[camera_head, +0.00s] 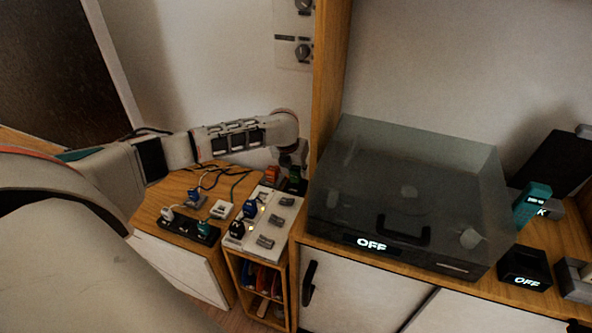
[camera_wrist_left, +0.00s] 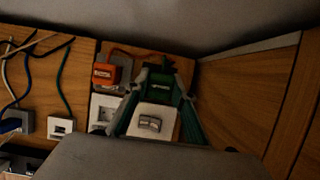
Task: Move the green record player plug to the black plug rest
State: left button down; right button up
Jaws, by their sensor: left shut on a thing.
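The green plug (camera_head: 296,185) is at the far end of a white power strip (camera_head: 262,240), beside the orange plug (camera_head: 271,174). It also shows in the left wrist view (camera_wrist_left: 159,86). My left gripper (camera_wrist_left: 160,92) is shut on the green plug, its fingers on either side. In the head view the gripper (camera_head: 294,168) is partly hidden by its own wrist. Whether the plug is seated or lifted I cannot tell. A black strip (camera_head: 178,226), probably the plug rest, lies to the left with a white plug and a teal plug on it. My right gripper is not in view.
A blue plug (camera_head: 250,209) and a black plug (camera_head: 237,229) are on the white strip beside several rocker switches. A white adapter (camera_head: 221,209) and loose cables lie on the wooden top. The record player (camera_head: 410,190) under its smoky lid reads OFF, with a wooden post beside it.

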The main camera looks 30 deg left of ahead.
aim_at(296, 177)
pick_arm(q)
jog(key=shift+r, duration=0.1)
dwell(0.5)
jog(key=shift+f+b, duration=0.35)
jog(key=shift+f, duration=1.35)
jog(key=c, duration=1.6)
grip_release()
jog(key=v, duration=1.2)
